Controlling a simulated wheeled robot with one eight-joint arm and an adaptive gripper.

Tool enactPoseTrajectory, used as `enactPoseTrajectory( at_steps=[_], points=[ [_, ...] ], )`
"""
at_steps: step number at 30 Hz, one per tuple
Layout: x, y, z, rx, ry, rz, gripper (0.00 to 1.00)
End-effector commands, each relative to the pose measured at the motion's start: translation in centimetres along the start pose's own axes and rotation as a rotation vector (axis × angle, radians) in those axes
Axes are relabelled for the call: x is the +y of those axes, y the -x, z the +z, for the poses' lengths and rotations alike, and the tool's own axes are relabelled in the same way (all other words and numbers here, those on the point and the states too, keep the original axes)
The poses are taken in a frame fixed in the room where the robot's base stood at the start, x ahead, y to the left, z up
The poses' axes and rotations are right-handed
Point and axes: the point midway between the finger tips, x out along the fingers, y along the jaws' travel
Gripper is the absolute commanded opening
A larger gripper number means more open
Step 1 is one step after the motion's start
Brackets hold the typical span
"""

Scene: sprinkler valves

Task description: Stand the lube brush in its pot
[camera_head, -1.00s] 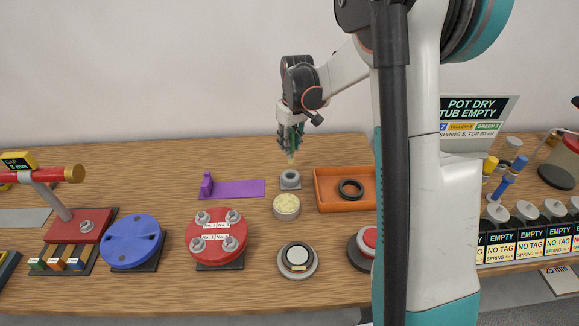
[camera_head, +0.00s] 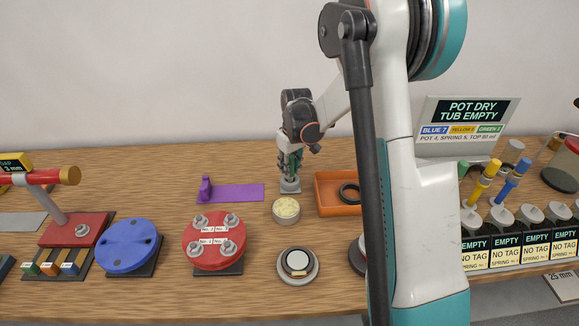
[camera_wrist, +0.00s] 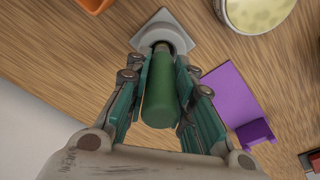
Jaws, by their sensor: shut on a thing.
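My gripper (camera_head: 290,168) is low over the table, shut on the lube brush (camera_wrist: 160,92). In the wrist view the brush's green handle lies between the two fingers, and its far end reaches the opening of a small grey pot (camera_wrist: 160,36) on a square base. The brush tip is hidden inside or behind the pot's rim. In the head view the pot (camera_head: 290,186) stands directly under my fingers, and its top is mostly covered by them. I cannot tell how deep the brush sits.
A tub of pale yellow stuff (camera_head: 286,210) stands just in front of the pot. An orange tray (camera_head: 327,196) with a black ring is close on the right, and a purple mat (camera_head: 238,193) with an upright piece is on the left. A red flange (camera_head: 213,245) is nearer the front.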

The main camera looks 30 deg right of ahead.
Motion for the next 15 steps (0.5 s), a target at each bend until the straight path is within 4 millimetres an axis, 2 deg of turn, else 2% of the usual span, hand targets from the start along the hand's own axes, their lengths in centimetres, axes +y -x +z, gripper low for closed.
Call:
enactPoseTrajectory(
  at_steps=[2, 3, 5, 15],
  points=[
    [0.00, -0.33, 0.03, 0.000, 0.000, 0.000, 0.00],
    [0.00, -0.31, 0.03, 0.000, 0.000, 0.000, 0.27],
    [0.00, -0.25, 0.02, 0.000, 0.000, 0.000, 0.40],
    [0.00, -0.16, 0.02, 0.000, 0.000, 0.000, 0.42]
  ],
)
